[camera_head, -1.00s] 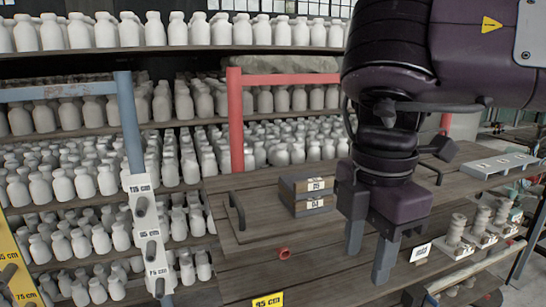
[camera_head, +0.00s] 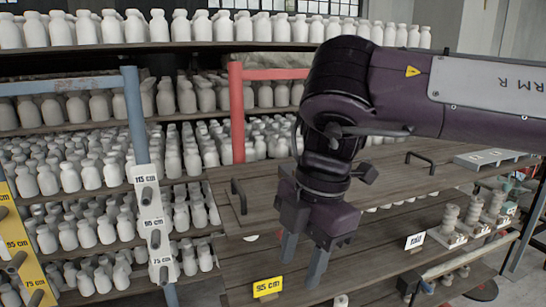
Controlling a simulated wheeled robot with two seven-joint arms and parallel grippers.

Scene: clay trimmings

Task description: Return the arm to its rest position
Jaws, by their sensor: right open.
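My right arm comes in from the right, dark purple and black. My right gripper (camera_head: 302,268) points down over the wooden table (camera_head: 390,215), with its two grey fingers apart and nothing between them. Whether the fingertips touch the table top cannot be told. My left gripper is not in view.
A table sign reading 95 cm (camera_head: 267,287) is at the front edge, and a small white label (camera_head: 414,241) is to the right. Stacked clay-coloured pieces (camera_head: 473,212) stand on small bases at right. A grey tray (camera_head: 490,158) lies at the back right. Shelves of white bottles (camera_head: 90,178) fill the left.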

